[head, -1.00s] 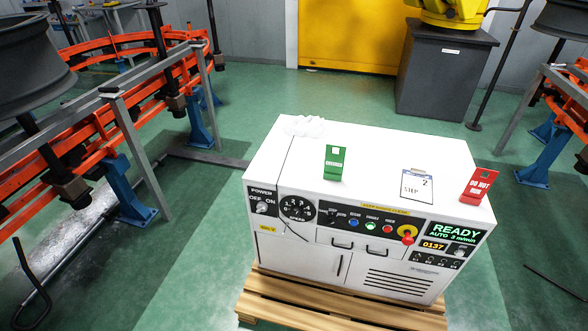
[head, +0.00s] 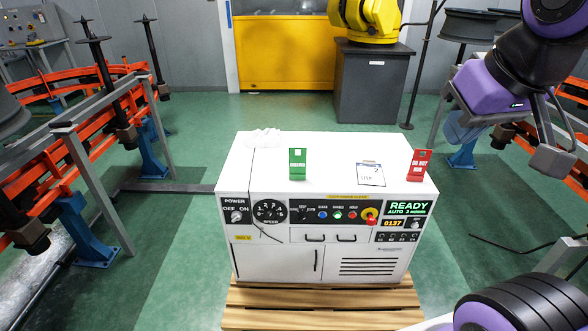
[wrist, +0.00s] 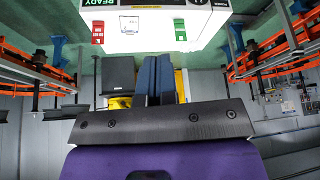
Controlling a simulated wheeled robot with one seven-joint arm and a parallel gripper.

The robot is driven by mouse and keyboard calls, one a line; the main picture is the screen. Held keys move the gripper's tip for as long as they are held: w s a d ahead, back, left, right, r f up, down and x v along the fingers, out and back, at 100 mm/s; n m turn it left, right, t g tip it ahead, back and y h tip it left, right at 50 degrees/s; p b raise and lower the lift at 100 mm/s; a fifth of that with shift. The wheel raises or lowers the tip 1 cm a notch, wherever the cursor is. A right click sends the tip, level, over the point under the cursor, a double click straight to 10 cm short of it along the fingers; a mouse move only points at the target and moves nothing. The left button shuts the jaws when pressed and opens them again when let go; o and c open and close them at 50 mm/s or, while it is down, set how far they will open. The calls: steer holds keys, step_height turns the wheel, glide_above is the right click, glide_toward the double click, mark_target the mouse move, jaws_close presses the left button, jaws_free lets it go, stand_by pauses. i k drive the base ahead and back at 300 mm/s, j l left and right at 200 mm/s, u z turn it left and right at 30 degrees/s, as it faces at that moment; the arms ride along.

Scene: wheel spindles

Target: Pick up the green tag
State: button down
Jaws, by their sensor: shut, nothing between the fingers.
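The green tag (head: 298,164) stands upright on the white cabinet's top, left of the middle, with white lettering on it. It also shows in the wrist view (wrist: 179,29), where the cabinet appears upside down. My gripper (head: 457,133) hangs in the air at the right, beyond the cabinet's right side and well away from the tag. In the wrist view its two blue fingers (wrist: 155,62) lie together with nothing between them.
The white cabinet (head: 236,163) stands on a wooden pallet (head: 300,297). Orange rails flank both sides.

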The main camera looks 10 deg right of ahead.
mark_target(296, 163)
steer(key=i+j+z, duration=0.25)
steer(key=i+j, duration=0.25)
steer(key=i+j+z, duration=0.25)
steer(key=i+j, duration=0.25)
steer(key=j, duration=0.15)
